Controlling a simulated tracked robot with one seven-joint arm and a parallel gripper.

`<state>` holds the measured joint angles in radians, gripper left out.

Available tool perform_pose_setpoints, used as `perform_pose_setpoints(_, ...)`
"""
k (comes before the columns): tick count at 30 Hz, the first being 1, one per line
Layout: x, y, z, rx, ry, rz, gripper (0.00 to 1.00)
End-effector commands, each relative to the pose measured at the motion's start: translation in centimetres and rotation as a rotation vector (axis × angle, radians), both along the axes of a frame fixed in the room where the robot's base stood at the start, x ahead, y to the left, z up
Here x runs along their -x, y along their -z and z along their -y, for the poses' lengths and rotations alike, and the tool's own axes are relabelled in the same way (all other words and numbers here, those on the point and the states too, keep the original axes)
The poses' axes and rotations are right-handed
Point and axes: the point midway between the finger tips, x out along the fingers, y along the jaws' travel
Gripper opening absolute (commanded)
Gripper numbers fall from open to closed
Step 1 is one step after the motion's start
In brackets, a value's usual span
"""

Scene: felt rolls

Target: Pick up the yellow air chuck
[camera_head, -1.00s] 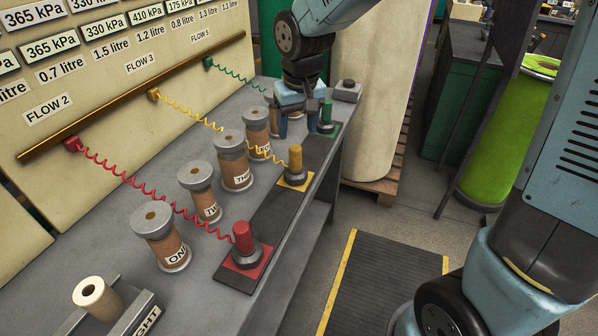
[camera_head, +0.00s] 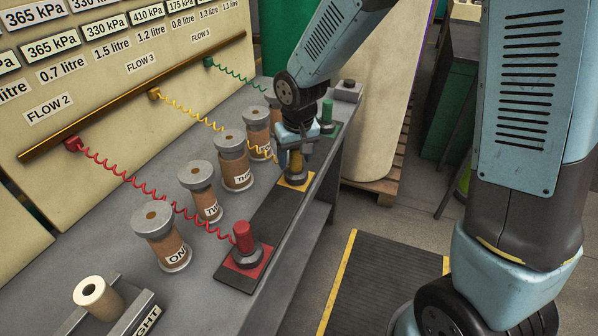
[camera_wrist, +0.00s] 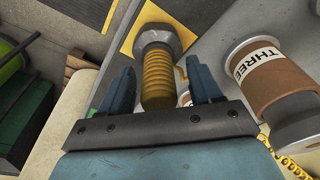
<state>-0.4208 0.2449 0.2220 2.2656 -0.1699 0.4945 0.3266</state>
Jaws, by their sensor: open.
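The yellow air chuck (camera_head: 296,167) stands upright on its yellow square pad on the bench, with a yellow coiled hose running to the wall panel. My gripper (camera_head: 294,155) is above and around its upper part in the head view, which hides its top. In the wrist view the ribbed yellow chuck (camera_wrist: 158,78) with its grey collar lies between the two blue fingers of my gripper (camera_wrist: 162,86). The fingers are open, with a gap on each side of the chuck.
A red chuck (camera_head: 245,243) stands nearer on the bench, and a green chuck (camera_head: 327,115) stands farther back. Several brown spools (camera_head: 233,160) line the bench to the left. One spool labelled THREE (camera_wrist: 270,85) is close by in the wrist view. A pale roll (camera_head: 372,90) stands behind the bench.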

Motion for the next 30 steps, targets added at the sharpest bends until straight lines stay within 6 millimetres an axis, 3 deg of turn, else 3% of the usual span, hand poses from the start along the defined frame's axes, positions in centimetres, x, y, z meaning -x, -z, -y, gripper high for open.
perform_pose_setpoints(9, -0.04, 0.36, 0.03, 0.000, 0.000, -0.001, 0.63)
perform_pose_setpoints(27, -0.03, 0.34, 0.03, 0.000, 0.000, -0.001, 0.05)
perform_pose_setpoints(30, -0.03, 0.34, 0.03, 0.000, 0.000, -0.001, 0.00)
